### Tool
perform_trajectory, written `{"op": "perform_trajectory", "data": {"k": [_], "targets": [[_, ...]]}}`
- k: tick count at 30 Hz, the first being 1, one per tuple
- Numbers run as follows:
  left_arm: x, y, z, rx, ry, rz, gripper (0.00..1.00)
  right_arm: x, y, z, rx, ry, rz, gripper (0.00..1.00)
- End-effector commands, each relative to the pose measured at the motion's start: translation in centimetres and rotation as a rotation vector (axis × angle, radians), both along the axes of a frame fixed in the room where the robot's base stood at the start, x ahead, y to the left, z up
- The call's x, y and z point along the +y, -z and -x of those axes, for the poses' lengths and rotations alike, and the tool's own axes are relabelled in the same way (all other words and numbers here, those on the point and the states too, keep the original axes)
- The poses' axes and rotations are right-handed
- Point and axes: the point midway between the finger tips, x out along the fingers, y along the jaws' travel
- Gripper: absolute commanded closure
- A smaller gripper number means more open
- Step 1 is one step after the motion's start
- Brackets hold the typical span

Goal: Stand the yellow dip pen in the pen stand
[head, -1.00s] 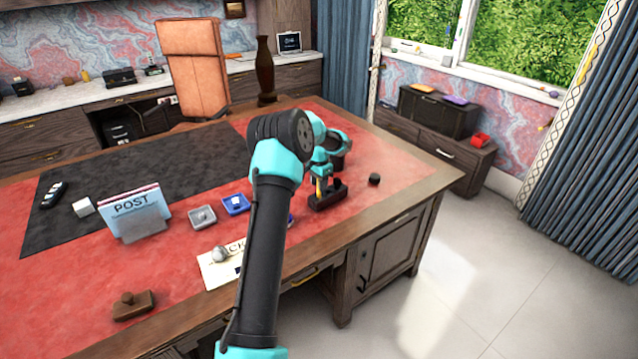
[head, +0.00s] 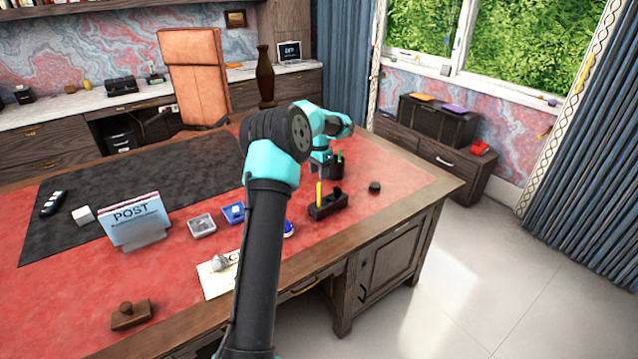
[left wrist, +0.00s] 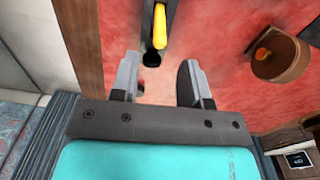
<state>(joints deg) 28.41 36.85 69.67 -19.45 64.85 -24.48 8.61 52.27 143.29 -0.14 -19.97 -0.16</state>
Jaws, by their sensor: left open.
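The yellow dip pen (head: 319,193) stands upright in the dark pen stand (head: 329,207), near the right end of the desk. In the left wrist view, the yellow pen (left wrist: 160,28) shows at the top, over the dark stand (left wrist: 147,30). My left gripper (head: 322,168) is open and empty, above and behind the stand in the head view. In the left wrist view its two fingers (left wrist: 160,62) are spread apart, with the pen beyond them and clear of both. My right gripper is not in view.
A dark pen cup (head: 337,168) stands close behind the gripper. A small black round thing (head: 374,188) sits right of the stand. A blue POST letter holder (head: 135,222), a grey tray (head: 202,226) and a stamp (head: 130,315) lie to the left. The red mat's right end is mostly clear.

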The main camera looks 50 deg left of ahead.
Motion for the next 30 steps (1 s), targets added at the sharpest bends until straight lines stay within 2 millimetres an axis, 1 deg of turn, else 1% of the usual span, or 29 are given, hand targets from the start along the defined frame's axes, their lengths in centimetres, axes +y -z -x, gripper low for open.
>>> {"op": "perform_trajectory", "data": {"k": [1, 3, 6, 9, 30], "targets": [[0.0, -0.9, 0.0, -0.002, 0.0, -0.001, 0.58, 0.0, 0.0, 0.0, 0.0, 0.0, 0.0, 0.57], [0.0, -1.8, 0.0, -0.002, 0.0, 0.0, 0.58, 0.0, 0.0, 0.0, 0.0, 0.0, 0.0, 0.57], [0.0, -2.7, 0.0, 0.0, 0.0, 0.001, 0.58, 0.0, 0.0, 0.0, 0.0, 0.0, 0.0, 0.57], [0.0, -3.2, 0.0, 0.0, 0.0, 0.001, 0.58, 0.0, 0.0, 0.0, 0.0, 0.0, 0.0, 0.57], [-0.1, -3.0, 0.0, 0.002, 0.001, 0.003, 0.58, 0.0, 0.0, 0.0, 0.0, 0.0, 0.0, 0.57]]}}
